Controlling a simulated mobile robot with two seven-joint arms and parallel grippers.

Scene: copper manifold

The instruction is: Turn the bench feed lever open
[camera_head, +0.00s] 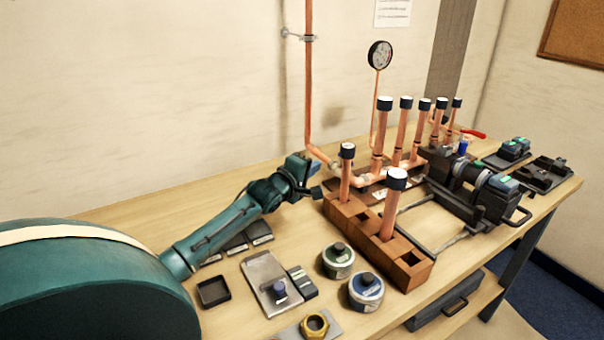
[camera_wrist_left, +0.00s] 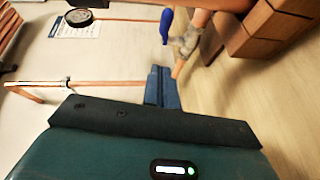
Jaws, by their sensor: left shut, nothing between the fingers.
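The bench feed valve (camera_head: 333,165) sits on the copper line near the foot of the tall wall pipe, just past my left gripper. In the left wrist view a blue lever handle (camera_wrist_left: 166,24) stands beside the grey metal valve body (camera_wrist_left: 186,42), which is on a copper pipe. My left gripper (camera_head: 314,164) is shut and empty close to the valve. Its fingers show in the left wrist view (camera_wrist_left: 162,88), apart from the blue handle. In the head view I cannot clearly separate the handle from the fingers. My right gripper is not in view.
Wooden blocks (camera_head: 345,208) holding capped copper pipes stand right of my gripper. A pressure gauge (camera_head: 380,55) rises behind. A red lever (camera_head: 473,133) is at the far end. Two round tins (camera_head: 366,292) and a metal plate (camera_head: 268,275) lie in front. Bench space along the wall is clear.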

